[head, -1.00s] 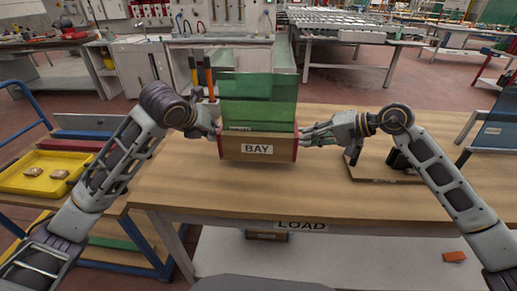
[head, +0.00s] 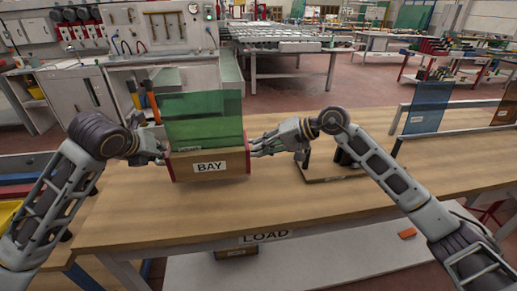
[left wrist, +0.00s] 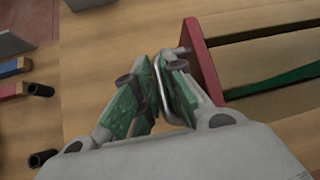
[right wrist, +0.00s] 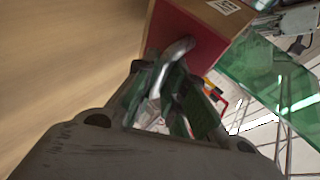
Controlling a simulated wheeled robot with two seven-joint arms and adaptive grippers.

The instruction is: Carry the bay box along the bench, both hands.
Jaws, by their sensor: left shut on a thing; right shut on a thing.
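The bay box (head: 240,166) is a wooden box with red ends and a white BAY label, with green glass panes (head: 203,118) standing in it. It is at the left part of the wooden bench (head: 330,205); I cannot tell whether its base touches the top. My left gripper (head: 163,153) is shut on the metal handle of its left end, and the handle (left wrist: 168,90) shows in the left wrist view. My right gripper (head: 255,147) is shut on the right-end handle, which shows in the right wrist view (right wrist: 172,60). The box looks about level.
A wooden base with a dark upright fixture (head: 335,170) stands on the bench right of the box, beside my right arm. Further right is a rack with a blue pane (head: 427,108). Orange- and black-handled tools (head: 151,101) stand behind the box. The front bench top is clear.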

